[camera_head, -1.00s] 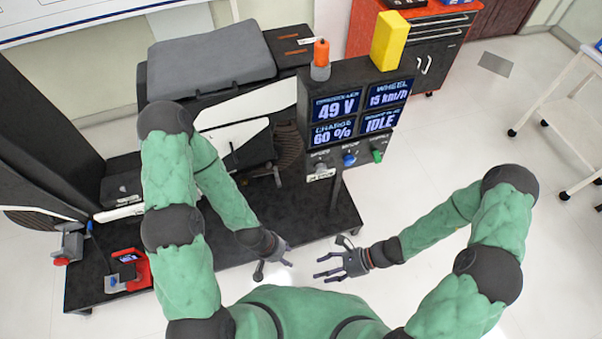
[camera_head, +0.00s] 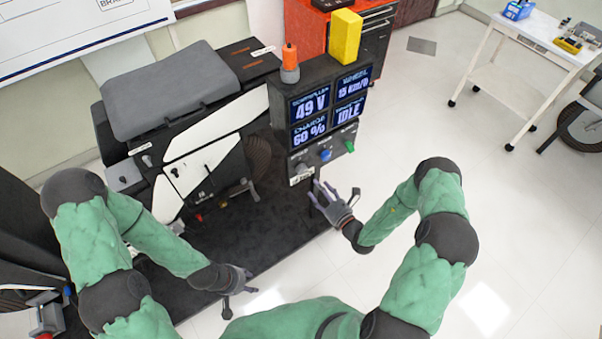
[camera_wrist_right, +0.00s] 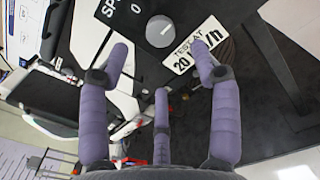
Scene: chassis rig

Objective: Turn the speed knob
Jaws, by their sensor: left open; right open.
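The speed knob (camera_head: 300,167) is a small grey knob at the lower left of the black console (camera_head: 291,115). In the right wrist view the round grey knob (camera_wrist_right: 160,31) sits beside a white label (camera_wrist_right: 196,45) reading "TEST AT 20" with part of the unit visible. My right gripper (camera_head: 318,194) is open and empty, just below and slightly right of the knob. In the right wrist view its purple fingers (camera_wrist_right: 160,62) are spread, with the knob ahead between the two outer fingertips; contact is not visible. My left gripper (camera_head: 242,280) is open and empty, low near the black platform's front edge.
A blue knob (camera_head: 325,155) and a green knob (camera_head: 349,146) sit to the right of the grey one. An orange beacon (camera_head: 290,60) and a yellow block (camera_head: 345,36) stand on the console. The black platform (camera_head: 235,235) lies below.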

